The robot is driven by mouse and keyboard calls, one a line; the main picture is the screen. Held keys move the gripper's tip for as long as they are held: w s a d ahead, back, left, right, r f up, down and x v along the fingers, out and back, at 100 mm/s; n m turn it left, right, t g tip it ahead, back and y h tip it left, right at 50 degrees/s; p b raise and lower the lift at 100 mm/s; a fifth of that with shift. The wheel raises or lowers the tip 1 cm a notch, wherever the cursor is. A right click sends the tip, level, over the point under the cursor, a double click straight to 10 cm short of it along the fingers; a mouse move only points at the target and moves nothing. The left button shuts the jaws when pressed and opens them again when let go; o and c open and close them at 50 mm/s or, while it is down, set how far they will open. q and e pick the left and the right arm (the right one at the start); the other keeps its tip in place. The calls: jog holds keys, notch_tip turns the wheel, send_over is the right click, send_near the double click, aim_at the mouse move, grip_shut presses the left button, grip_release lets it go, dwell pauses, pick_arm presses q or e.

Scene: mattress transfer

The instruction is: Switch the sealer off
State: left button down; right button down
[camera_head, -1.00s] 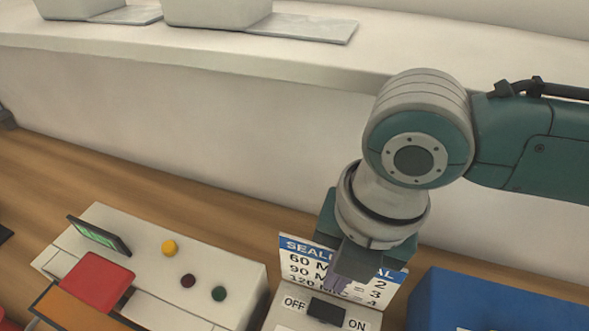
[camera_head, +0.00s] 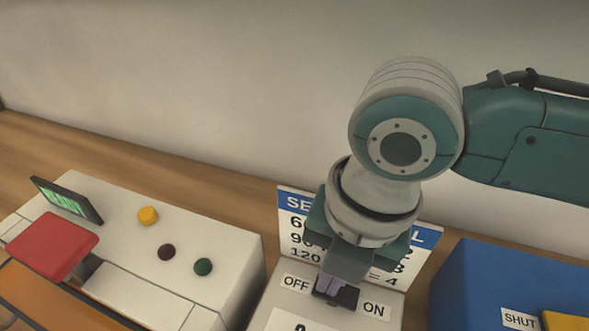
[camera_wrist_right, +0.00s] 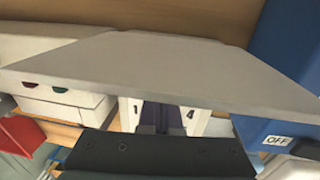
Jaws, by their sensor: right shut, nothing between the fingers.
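The sealer's switch box (camera_head: 268,310) stands at the bottom middle of the head view, with an OFF label (camera_head: 296,283) left and an ON label (camera_head: 374,309) right. Its black rocker switch (camera_head: 348,297) lies between the labels. My right gripper (camera_head: 328,286) is shut and empty, pointing down with its purple-grey fingertips at the OFF-side end of the switch. I cannot tell whether they touch it. The fingers partly hide the switch, so its tilt is unclear. In the right wrist view the closed fingers (camera_wrist_right: 161,118) show between the white label areas. My left gripper is not in view.
A white machine (camera_head: 215,255) stands left, with a green READY screen (camera_head: 66,201), yellow (camera_head: 148,215), dark red and green buttons, and a red pad (camera_head: 52,246). A sealing-time sign (camera_head: 290,222) stands behind the switch. A blue box (camera_head: 490,270) is close on the right.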

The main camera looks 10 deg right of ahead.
jog(key=shift+a+f, duration=0.1)
jog(key=shift+f, duration=0.15)
jog(key=shift+s+d+r+p, duration=0.15)
jog(key=shift+s+d+p, duration=0.05)
jog(key=shift+d+p, duration=0.25)
jog(key=shift+s+d+p, duration=0.25)
jog(key=shift+d+p, duration=0.05)
